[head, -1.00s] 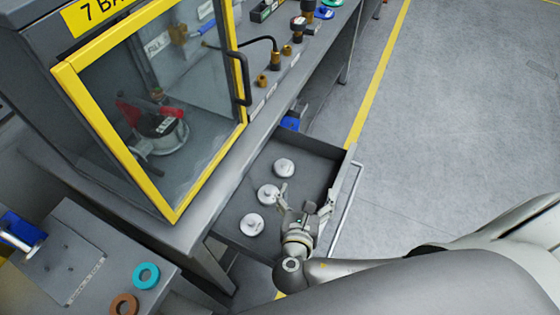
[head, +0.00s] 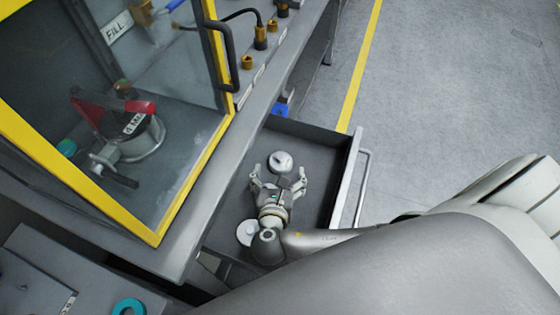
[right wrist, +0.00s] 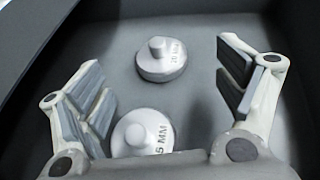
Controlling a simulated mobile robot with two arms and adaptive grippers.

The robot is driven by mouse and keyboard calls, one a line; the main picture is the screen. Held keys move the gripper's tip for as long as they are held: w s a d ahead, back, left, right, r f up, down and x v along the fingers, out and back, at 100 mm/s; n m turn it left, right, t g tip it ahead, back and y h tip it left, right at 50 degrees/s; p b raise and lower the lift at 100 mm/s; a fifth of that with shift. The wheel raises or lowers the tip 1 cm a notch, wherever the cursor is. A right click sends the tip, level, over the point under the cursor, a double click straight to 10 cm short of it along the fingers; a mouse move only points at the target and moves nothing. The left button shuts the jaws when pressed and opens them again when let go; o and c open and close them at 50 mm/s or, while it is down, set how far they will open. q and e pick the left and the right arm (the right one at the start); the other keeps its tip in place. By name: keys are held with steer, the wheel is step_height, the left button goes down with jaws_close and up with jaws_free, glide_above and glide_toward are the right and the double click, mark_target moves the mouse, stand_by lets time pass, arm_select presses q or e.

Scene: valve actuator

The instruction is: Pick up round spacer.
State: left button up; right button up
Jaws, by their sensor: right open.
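Round white-grey spacers with a small top knob lie in an open drawer. The far spacer (head: 281,162) is just beyond my right gripper's fingertips in the head view; a near spacer (head: 249,233) is beside the wrist, partly covered. My right gripper (head: 278,175) is open and empty over the drawer. In the right wrist view, a spacer marked 20 MM (right wrist: 162,63) lies ahead between the open fingers. Another spacer (right wrist: 142,134), its marking partly read as "5 MM", is closer and cut off by the gripper body. My left gripper is not in view.
The drawer (head: 318,140) has raised walls and a front handle (head: 362,185). A yellow-framed glass cabinet (head: 180,205) holding a valve with a red part (head: 130,130) stands at left. A teal ring (head: 128,307) is at bottom left. Open floor lies at right.

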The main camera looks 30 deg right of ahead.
mark_target(280, 161)
steer(key=x, duration=0.6)
steer(key=shift+w+d+f, duration=0.1)
steer(key=shift+w+f, duration=0.05)
steer(key=shift+w, duration=0.2)
steer(key=shift+c, duration=0.2)
steer(key=c, duration=1.2)
